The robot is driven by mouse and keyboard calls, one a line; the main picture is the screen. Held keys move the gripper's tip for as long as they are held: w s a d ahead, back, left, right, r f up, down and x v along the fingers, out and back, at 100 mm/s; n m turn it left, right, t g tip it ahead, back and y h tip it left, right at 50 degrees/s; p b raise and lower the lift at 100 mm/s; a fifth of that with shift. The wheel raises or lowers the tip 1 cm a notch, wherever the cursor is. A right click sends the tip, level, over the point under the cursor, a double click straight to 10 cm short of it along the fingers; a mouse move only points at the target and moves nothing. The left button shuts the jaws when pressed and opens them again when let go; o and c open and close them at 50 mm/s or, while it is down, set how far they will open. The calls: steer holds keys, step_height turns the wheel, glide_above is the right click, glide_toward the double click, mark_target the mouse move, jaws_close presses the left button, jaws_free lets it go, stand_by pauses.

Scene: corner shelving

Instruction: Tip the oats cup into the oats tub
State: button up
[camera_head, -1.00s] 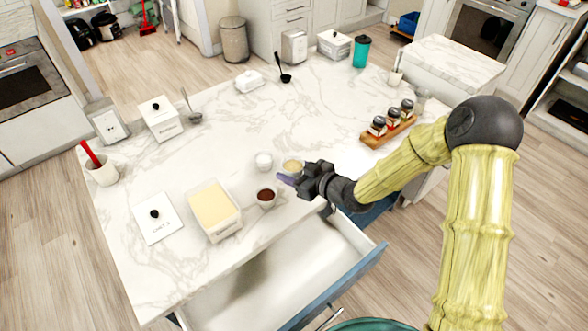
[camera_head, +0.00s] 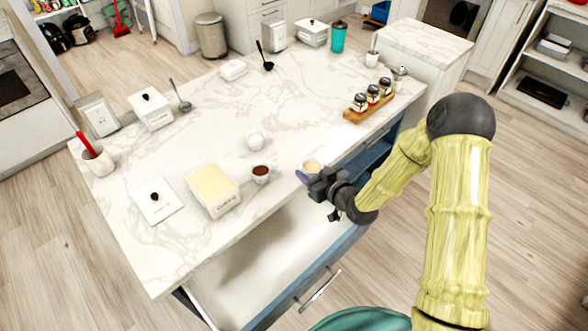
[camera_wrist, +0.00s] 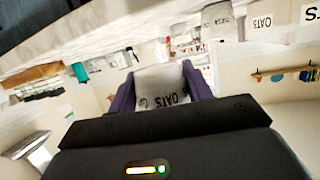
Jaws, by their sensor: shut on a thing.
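The oats cup (camera_head: 311,165) is a small white cup with pale beige contents. My gripper (camera_head: 309,176) is shut on it with purple fingers and holds it roughly upright near the counter's front edge, by the open drawer. In the wrist view the cup (camera_wrist: 163,88) sits between the fingers, its OATS lettering inverted. The oats tub (camera_head: 228,209), a white rectangular container filled with pale beige, stands open on the counter to the left of the gripper. A white lid with a black knob (camera_head: 155,198) lies left of the tub.
A cup of dark brown contents (camera_head: 261,175) stands between the tub and my gripper. A white round item (camera_head: 255,141) is behind it. An open drawer (camera_head: 262,254) juts out below the counter front. A spice rack (camera_head: 367,107) is at the right; the counter's middle is mostly clear.

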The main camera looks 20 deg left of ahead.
steer(key=w+d+f+m+t+h, duration=0.1)
steer(key=d+m+h, duration=0.1)
steer(key=d, duration=0.3)
steer(key=w+d+f+m+t+h, duration=0.1)
steer(key=d+f+m+t+h, duration=0.1)
steer(key=d, duration=0.3)
steer(key=w+d+f+m+t+h, duration=0.1)
steer(key=d+f, duration=0.1)
steer(key=d, duration=0.3)
steer(key=shift+d+f+m+h, duration=0.2)
steer(key=shift+d+m+h, duration=0.2)
steer(key=s+d+f+m+t+h, duration=0.1)
steer(key=d+m+h, duration=0.1)
steer(key=d, duration=0.5)
steer(key=s+d+f+m+h, duration=0.1)
steer(key=d+f+m+h, duration=0.1)
steer(key=d, duration=0.5)
steer(key=shift+t+h, duration=0.4)
steer(key=shift+h, duration=0.5)
steer(key=shift+s+d, duration=0.1)
